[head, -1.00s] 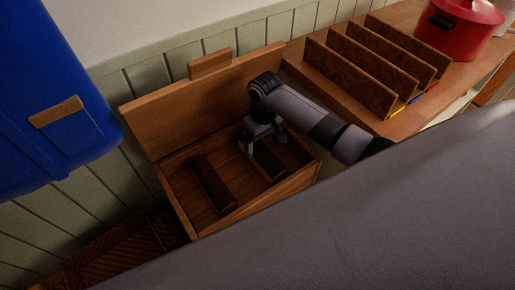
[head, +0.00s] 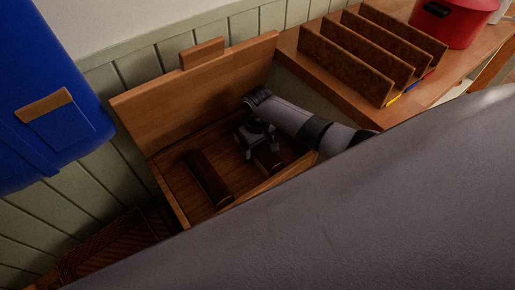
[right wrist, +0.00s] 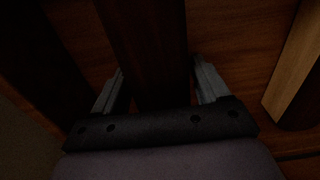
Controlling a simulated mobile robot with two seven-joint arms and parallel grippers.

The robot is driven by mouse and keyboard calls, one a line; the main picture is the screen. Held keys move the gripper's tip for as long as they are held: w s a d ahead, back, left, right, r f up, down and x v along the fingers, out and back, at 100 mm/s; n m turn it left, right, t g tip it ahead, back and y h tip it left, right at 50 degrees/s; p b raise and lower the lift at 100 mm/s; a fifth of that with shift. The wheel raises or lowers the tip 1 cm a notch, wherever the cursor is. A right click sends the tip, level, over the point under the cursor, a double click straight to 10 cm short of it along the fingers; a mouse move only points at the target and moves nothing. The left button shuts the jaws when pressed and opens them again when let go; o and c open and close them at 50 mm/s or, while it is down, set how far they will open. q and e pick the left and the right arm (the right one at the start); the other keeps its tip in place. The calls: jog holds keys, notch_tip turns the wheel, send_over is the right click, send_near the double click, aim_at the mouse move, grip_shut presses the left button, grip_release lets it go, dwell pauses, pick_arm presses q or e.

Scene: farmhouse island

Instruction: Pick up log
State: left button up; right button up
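Two dark brown logs lie in an open wooden box (head: 177,203): a left log (head: 208,178) and a right log (head: 270,162). My right gripper (head: 262,153) is down inside the box, over the right log and partly hiding it. In the right wrist view, a dark log (right wrist: 145,35) runs between the two grey fingers of my right gripper (right wrist: 158,68). The fingers are apart, one on each side of it. The picture is dark, and I cannot tell whether they touch it. My left gripper is not in view.
The box's lid (head: 200,90) stands raised at the back against the panelled wall. A shelf with wooden dividers (head: 375,50) and a red pot (head: 450,22) is at the right. A blue object (head: 50,110) hangs at the left. A grey surface fills the lower right.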

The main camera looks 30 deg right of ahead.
jog(key=c, duration=0.9)
jog(key=shift+r, duration=0.1)
notch_tip(320, 180, up, 10)
jog(key=shift+f+p, duration=0.1)
jog(key=shift+p, duration=0.85)
jog(key=shift+w, duration=0.1)
